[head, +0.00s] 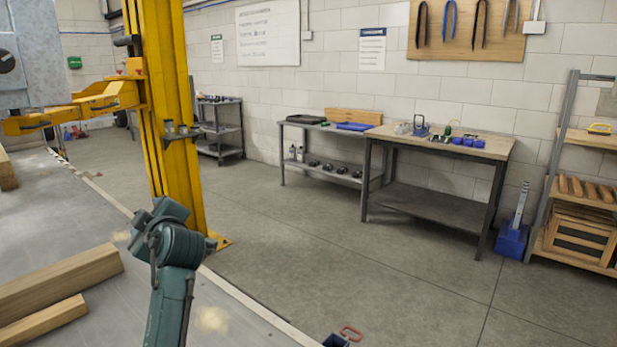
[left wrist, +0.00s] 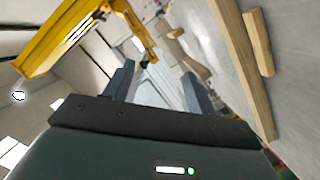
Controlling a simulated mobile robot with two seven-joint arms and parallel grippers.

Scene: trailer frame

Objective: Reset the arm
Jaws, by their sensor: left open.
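My left arm (head: 172,280), dark green, rises from the bottom of the head view with its joint bent in front of the yellow post. Its gripper cannot be made out in the head view. In the left wrist view my left gripper (left wrist: 158,82) shows two grey fingers spread well apart, with nothing between them. The view is tilted, with yellow lift parts and wooden beams beyond the fingers. My right gripper is in neither view.
A yellow lift post (head: 172,110) with side arms stands close behind my arm. Wooden beams (head: 60,285) lie at the lower left. A workbench (head: 440,142) and a wooden-shelved rack (head: 580,200) stand along the wall. The middle floor is largely clear; a red hook-like thing (head: 351,333) lies at the bottom.

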